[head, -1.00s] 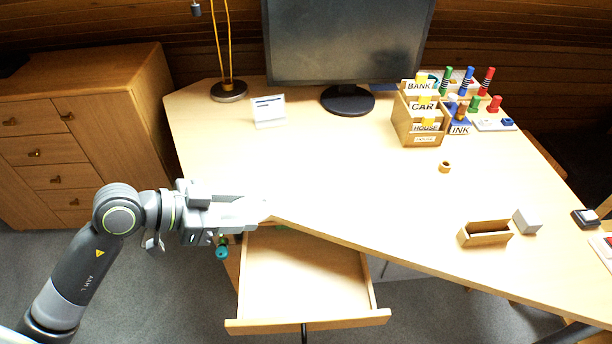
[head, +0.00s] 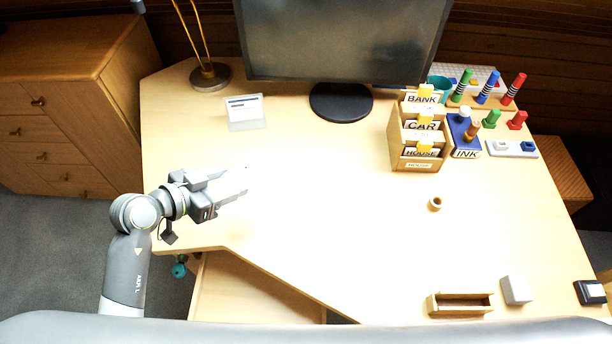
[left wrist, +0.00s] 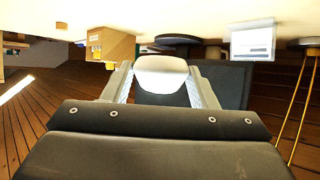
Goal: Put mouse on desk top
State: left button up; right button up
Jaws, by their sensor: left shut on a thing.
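A white rounded mouse (left wrist: 161,73) sits between the two fingers of my left gripper (left wrist: 162,90) in the left wrist view, and the fingers are shut on it. In the head view my left gripper (head: 243,181) is over the left part of the pale wooden desk top (head: 330,190). The mouse is hard to make out there against the bright desk. I cannot tell whether the mouse touches the desk surface. My right gripper is not in view.
A monitor (head: 340,45), a lamp (head: 210,76) and a small card stand (head: 245,112) are at the back. A card box (head: 417,140) and coloured stamps stand at the right. A small wooden tray (head: 460,305) is at the front right. The desk's middle is clear. An open drawer (head: 255,290) lies below the front edge.

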pick_arm(q)
jog(key=shift+s+d+f+t+p, duration=0.2)
jog(key=shift+d+f+p, duration=0.25)
jog(key=shift+d, duration=0.2)
jog(key=shift+s+d+f+t+p, duration=0.1)
jog(key=shift+s+d+f+p, duration=0.15)
jog(key=shift+d+f, duration=0.3)
jog(key=shift+w+d+f, duration=0.15)
jog(key=shift+d, duration=0.05)
jog(key=shift+d+f, duration=0.1)
jog(key=shift+f, duration=0.05)
notch_tip(320, 180, down, 5)
jog(key=shift+f+b, duration=0.2)
jog(key=shift+b, duration=0.4)
jog(key=shift+f+b, duration=0.6)
jog(key=shift+f, duration=1.75)
jog(key=shift+r, duration=0.1)
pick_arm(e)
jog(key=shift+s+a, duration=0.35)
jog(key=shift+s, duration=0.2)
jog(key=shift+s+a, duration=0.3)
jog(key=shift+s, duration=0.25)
pick_arm(q)
jog(key=o, duration=1)
